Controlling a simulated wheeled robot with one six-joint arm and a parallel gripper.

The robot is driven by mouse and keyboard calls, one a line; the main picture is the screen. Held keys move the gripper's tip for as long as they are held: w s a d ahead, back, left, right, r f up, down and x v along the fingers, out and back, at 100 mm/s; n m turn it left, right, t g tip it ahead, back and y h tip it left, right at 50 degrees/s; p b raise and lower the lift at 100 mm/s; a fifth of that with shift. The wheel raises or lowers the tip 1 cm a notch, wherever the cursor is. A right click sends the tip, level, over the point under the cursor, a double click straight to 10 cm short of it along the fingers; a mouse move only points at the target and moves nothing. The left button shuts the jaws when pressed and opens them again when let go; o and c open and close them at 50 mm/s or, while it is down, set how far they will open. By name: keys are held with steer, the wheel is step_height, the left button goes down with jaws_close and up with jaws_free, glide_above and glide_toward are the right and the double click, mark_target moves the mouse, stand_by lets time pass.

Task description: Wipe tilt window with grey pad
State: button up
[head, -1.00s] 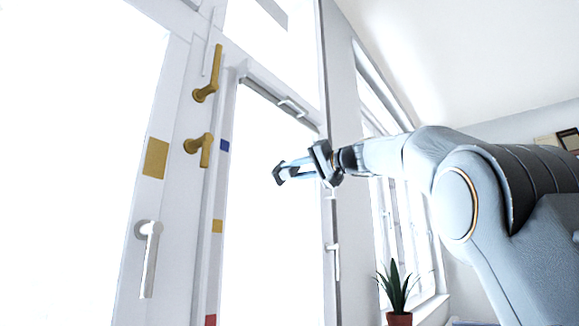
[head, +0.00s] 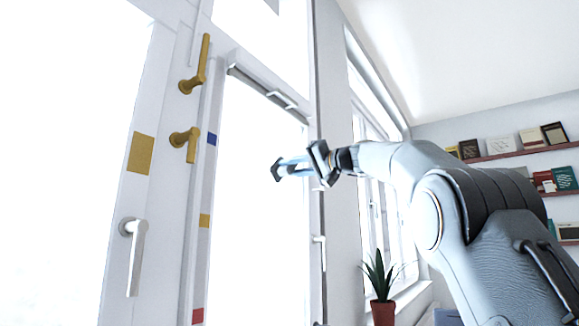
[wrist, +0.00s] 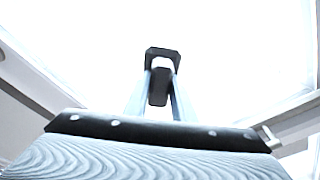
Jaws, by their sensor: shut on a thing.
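The tilt window (head: 250,150) stands in the middle of the head view, a tall bright pane in a white frame, its top edge (head: 262,88) leaning out from the frame. My gripper (head: 279,169) reaches in from the right, with its tip in front of the upper part of the pane. In the wrist view my gripper (wrist: 162,62) has its fingers close together on a small dark grey pad (wrist: 158,88), seen against the bright pane. Whether the pad touches the glass cannot be told.
Gold handles (head: 193,82) and a white handle (head: 133,255) stick out from the frame on the left. A second white handle (head: 320,252) is at the right. A potted plant (head: 382,285) stands at lower right. Shelves with books (head: 530,148) hang on the far right wall.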

steer(key=shift+s+d, duration=0.1)
steer(key=shift+b+v, duration=0.9)
steer(key=shift+v, duration=0.05)
steer(key=shift+r+b+v, duration=0.1)
steer(key=shift+b+v, duration=0.45)
steer(key=shift+v, duration=0.4)
steer(key=shift+r+b+v, duration=0.15)
steer(key=shift+b+v, duration=0.4)
steer(key=shift+v, duration=0.4)
steer(key=shift+d, duration=0.3)
steer(key=shift+b+v, duration=0.85)
steer(key=shift+v, duration=0.45)
steer(key=shift+d+r, duration=0.1)
steer(key=shift+d, duration=0.05)
